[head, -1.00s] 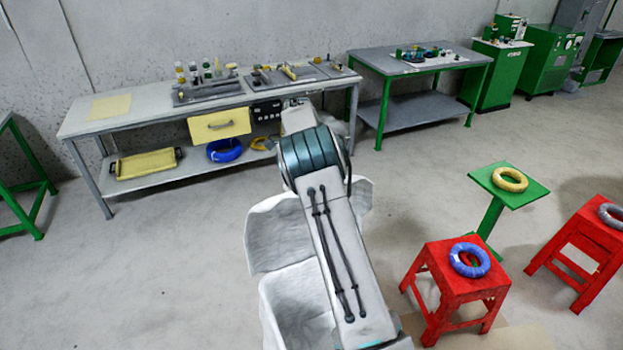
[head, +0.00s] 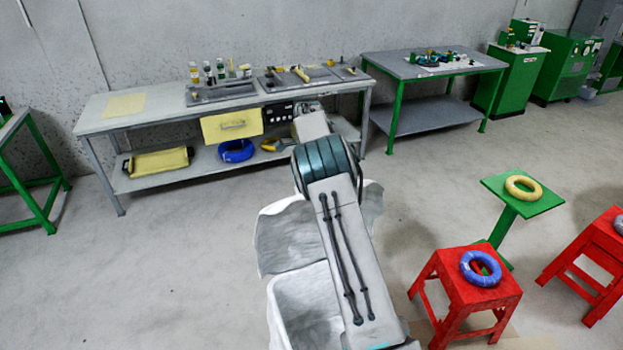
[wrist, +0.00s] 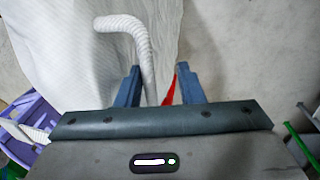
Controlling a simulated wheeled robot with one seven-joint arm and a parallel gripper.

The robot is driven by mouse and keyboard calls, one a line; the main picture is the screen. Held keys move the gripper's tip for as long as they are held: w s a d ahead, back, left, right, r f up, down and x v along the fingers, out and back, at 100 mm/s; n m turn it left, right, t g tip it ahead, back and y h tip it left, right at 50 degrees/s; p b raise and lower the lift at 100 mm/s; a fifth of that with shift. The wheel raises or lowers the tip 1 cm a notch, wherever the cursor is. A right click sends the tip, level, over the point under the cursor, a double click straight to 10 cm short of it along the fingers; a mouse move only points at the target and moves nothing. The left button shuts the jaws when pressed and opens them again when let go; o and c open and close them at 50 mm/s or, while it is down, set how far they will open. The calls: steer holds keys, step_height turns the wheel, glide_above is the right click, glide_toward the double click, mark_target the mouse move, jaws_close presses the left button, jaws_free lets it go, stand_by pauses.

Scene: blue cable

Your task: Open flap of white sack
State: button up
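The white sack (head: 300,300) stands open on the floor, partly behind my arm. Its white flap (head: 287,238) stands up at the far side of the opening. In the wrist view the white sack cloth (wrist: 70,50) fills the left side. A white rope handle (wrist: 143,45) loops out of it, and its lower end runs down between my fingers. My gripper (wrist: 158,80) is open, its two blue fingers apart, the rope nearer the left finger and not clamped. My gripper is hidden behind my arm in the head view.
A red stool (head: 465,300) with a blue cable coil (head: 481,268) stands right of the sack. A green stand (head: 523,197) holds a yellow coil (head: 523,188). A grey workbench (head: 160,118) lies behind. Floor left of the sack is clear.

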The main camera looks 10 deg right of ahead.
step_height(320, 180, up, 14)
steer(key=w, duration=0.1)
stand_by(0.6)
